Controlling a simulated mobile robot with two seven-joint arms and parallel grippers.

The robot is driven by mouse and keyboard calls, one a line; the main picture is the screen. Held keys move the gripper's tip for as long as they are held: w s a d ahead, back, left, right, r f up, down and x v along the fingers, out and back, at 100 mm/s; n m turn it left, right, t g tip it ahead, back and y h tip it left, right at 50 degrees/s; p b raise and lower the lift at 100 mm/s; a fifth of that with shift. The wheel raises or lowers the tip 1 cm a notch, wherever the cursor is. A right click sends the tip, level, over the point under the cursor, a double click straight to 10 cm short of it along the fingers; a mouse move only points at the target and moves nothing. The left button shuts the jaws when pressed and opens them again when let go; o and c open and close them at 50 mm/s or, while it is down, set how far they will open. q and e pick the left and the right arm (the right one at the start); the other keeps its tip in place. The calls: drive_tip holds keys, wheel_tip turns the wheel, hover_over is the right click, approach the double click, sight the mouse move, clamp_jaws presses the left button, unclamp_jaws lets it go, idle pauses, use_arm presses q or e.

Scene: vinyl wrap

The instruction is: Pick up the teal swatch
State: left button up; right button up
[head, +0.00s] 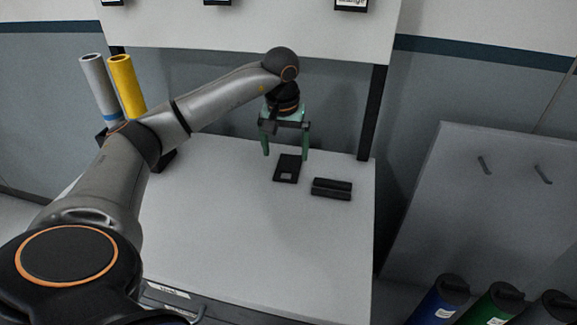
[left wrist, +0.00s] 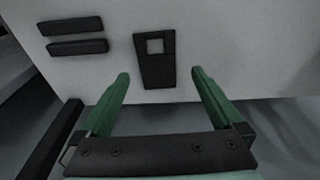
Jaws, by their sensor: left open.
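I see no clearly teal swatch in either view. My left gripper (head: 286,156) is open and empty, pointing down over the back of the white table; its green fingers also show in the left wrist view (left wrist: 160,75). Just in front of it lies a flat black piece (head: 287,168) with a small pale square in it. In the left wrist view this black piece (left wrist: 154,72) lies ahead of and between the two fingertips, apart from both. My right gripper is in neither view.
Two short black bars (head: 332,188) lie side by side to the right of the black piece. A black holder with grey (head: 97,90) and yellow (head: 128,85) rolls stands at the back left. The table's (head: 240,230) front and middle are clear. Dark rolls (head: 440,300) stand lower right.

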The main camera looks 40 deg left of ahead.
sight(288, 167)
use_arm(q)
drive_tip(key=shift+w+a+f, duration=0.1)
drive_tip(key=shift+w+f, duration=0.1)
drive_tip(key=shift+f, duration=0.55)
drive_tip(key=shift+w+d+f, duration=0.1)
drive_tip(key=shift+w+f, duration=0.1)
drive_tip(key=shift+f, duration=0.5)
drive_tip(key=shift+w+a+f, duration=0.1)
drive_tip(key=shift+w+f, duration=0.1)
drive_tip(key=shift+f, duration=0.55)
drive_tip(key=c, duration=1.4)
drive_tip(key=shift+r, duration=0.3)
wheel_tip(288, 167, up, 2)
drive_tip(key=shift+r, duration=0.25)
drive_tip(key=s+d+r+b, duration=0.1)
drive_tip(key=s+r, duration=0.9)
drive_tip(key=s, duration=0.4)
drive_tip(key=shift+b, duration=0.3)
